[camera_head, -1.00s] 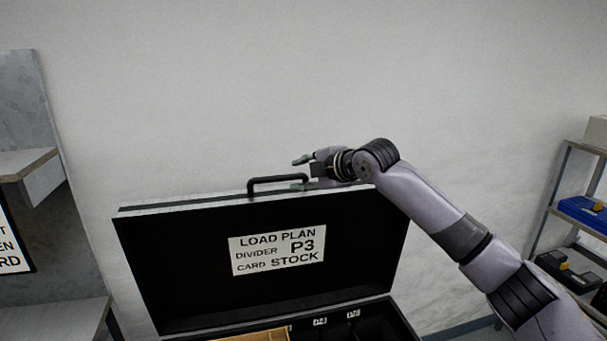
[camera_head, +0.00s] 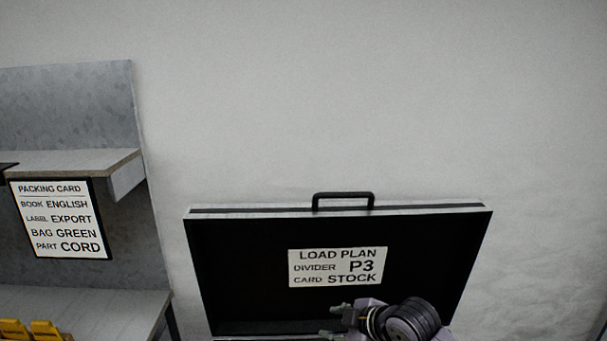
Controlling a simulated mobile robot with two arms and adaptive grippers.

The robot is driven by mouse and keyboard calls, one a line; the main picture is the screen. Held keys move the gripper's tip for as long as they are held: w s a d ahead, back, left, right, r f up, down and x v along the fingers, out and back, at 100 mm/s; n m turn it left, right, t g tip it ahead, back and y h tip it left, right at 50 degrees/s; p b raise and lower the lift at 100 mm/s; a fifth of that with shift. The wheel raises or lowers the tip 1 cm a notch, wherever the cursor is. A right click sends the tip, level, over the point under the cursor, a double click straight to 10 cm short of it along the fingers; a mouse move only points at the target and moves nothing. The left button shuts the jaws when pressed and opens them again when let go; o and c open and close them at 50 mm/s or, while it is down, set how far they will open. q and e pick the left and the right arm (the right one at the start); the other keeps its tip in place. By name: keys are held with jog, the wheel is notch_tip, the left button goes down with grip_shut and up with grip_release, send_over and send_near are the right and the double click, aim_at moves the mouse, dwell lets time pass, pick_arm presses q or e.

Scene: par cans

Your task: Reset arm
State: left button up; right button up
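My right gripper (camera_head: 330,321) is at the bottom of the head view, pointing left, in front of the lower part of the black case's open lid (camera_head: 235,265). Its two fingers are spread apart with nothing visible between them. My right wrist shows behind it, and the rest of that arm is below the picture edge. My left gripper is not in view.
The lid stands upright with a handle (camera_head: 343,194) on top and a load plan label (camera_head: 338,267). At left are a shelf unit (camera_head: 75,100), a packing card (camera_head: 58,218) and yellow items (camera_head: 30,329). Plain wall is behind.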

jog(key=s+d+f+m+g+h, duration=0.1)
jog(key=s+d+f+m, duration=0.1)
jog(key=s+f+m, duration=0.5)
jog(key=s+d+f+m+g+h, duration=0.15)
jog(key=s+f, duration=0.35)
jog(key=s, duration=0.6)
jog(key=s+d+f+m+g+h, duration=0.1)
jog(key=s+d+m+h, duration=0.15)
jog(key=s+d, duration=0.4)
jog(key=s+d+f+m+g+h, duration=0.1)
jog(key=s+d+f+m, duration=0.2)
jog(key=s, duration=0.7)
notch_tip(320, 180, down, 26)
jog(key=s+g+b, duration=0.1)
jog(key=b, duration=0.2)
jog(key=s+d+f+g+b, duration=0.1)
jog(key=s+d+f+b, duration=0.1)
jog(key=s+f, duration=1.5)
notch_tip(320, 180, down, 3)
jog(key=shift+s+d+g, duration=0.2)
jog(key=shift+d+g, duration=0.15)
jog(key=shift+d, duration=0.1)
